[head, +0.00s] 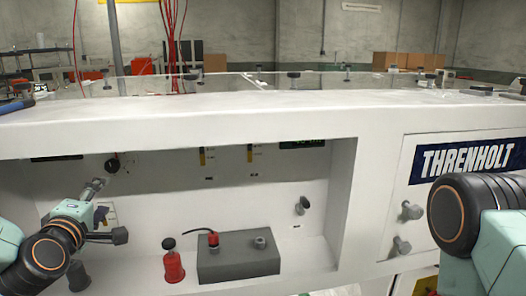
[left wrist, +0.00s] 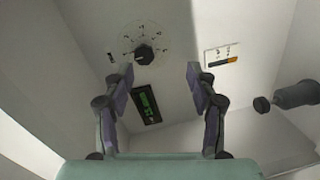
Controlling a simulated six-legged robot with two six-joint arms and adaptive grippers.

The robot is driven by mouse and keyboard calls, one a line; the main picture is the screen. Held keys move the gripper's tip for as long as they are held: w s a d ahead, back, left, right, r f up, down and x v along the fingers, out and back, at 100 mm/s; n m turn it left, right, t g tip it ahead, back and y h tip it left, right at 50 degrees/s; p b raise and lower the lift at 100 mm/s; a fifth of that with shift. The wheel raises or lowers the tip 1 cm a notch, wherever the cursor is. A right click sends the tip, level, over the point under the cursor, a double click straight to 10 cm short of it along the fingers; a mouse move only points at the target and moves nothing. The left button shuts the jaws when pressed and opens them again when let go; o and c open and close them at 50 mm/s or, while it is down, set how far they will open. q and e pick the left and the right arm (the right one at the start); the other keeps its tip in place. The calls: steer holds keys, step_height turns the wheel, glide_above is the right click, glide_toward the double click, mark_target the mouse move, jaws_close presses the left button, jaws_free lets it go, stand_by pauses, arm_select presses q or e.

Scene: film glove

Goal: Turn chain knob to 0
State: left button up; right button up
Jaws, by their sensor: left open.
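The dark round knob (left wrist: 144,54) with a ring of small dial markings is on the panel in the left wrist view. A dark knob (head: 112,165) also shows on the recessed back panel at the left in the head view. The pointer setting is too small to read. My left gripper (left wrist: 160,74) is open and empty, its fingers pointing at the panel. The knob lies beyond the fingertips, nearer the left finger, apart from both. In the head view my left gripper (head: 96,185) is just below and left of the knob. My right gripper is out of view.
A green display (left wrist: 146,104) is near the knob. A grey box (head: 238,262) and a red bottle-like part (head: 173,266) stand in the recess. A grey knob (left wrist: 295,95) sticks out at the right. The white overhang (head: 250,115) bounds the recess above.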

arm_select(q)
steer(key=s+d+f+m+g+h, duration=0.2)
steer(key=s+d+f+m+g, duration=0.35)
steer(key=f, duration=0.55)
steer(key=s+d+f+m+g+h, duration=0.25)
steer(key=s+d+f+m, duration=0.45)
steer(key=f, duration=0.5)
steer(key=s+f+m+g, duration=0.1)
steer(key=s+f, duration=0.3)
steer(key=s, duration=0.4)
steer(key=s+d+f+m+g+y, duration=0.1)
steer(key=s+f+g, duration=0.3)
steer(key=s, duration=0.4)
steer(key=s+d+f+m+g, duration=0.1)
steer(key=s+f+m+g, duration=0.2)
steer(key=s, duration=0.6)
step_height(320, 180, down, 2)
